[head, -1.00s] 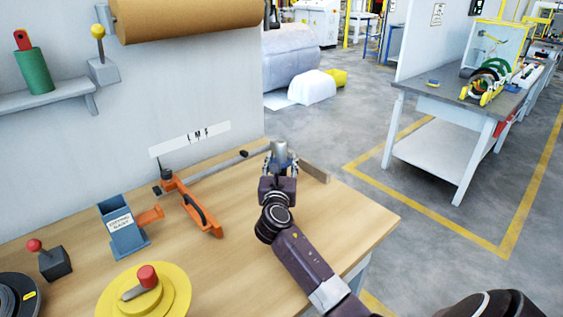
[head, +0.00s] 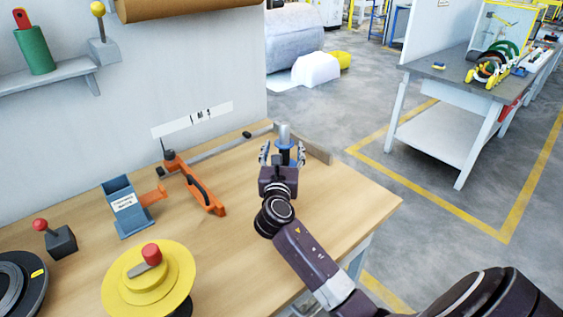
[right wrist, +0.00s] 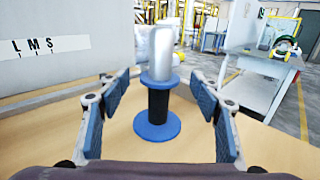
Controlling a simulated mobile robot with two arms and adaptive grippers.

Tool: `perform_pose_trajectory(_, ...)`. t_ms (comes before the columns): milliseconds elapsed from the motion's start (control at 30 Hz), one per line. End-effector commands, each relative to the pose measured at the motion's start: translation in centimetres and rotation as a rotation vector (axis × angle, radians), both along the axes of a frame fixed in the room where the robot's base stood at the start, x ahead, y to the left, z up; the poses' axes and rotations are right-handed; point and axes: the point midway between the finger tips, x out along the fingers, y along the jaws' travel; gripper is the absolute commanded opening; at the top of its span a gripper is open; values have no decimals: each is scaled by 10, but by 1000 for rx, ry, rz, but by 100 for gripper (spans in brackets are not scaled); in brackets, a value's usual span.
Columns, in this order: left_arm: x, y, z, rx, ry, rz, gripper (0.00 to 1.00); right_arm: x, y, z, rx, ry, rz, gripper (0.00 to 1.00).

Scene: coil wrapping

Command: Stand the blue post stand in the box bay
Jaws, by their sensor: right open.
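The blue post stand (right wrist: 157,126) has a round blue base, a black post, a blue collar and a silver cylinder on top. It stands upright on the bench's far right part, and in the head view its silver top (head: 284,132) shows beyond my right gripper (head: 283,154). That gripper is open, with its blue-padded fingers (right wrist: 160,118) on either side of the stand and apart from it. A low wooden block (head: 318,153) lies just right of the stand. No marked outline of the box bay is clear. My left gripper is out of view.
On the wooden bench (head: 240,220) stand an orange lever tool (head: 205,195), a blue-grey holder (head: 125,207), a yellow round stand (head: 150,285) with a red knob, and a joystick (head: 58,238). A rail runs along the back wall. The bench's front right is clear.

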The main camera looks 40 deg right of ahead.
Motion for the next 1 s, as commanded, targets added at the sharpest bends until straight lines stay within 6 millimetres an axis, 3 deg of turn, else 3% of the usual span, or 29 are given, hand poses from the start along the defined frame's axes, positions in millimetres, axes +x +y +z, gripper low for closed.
perform_pose_trajectory(200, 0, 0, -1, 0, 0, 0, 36, -35, 31, -2, 2, 2, 2, 59)
perform_pose_trajectory(400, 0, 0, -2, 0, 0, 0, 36, -55, 47, -1, 2, 1, 1, 59)
perform_pose_trajectory(1000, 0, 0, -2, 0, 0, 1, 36, -60, 51, 0, 1, 1, 0, 59)
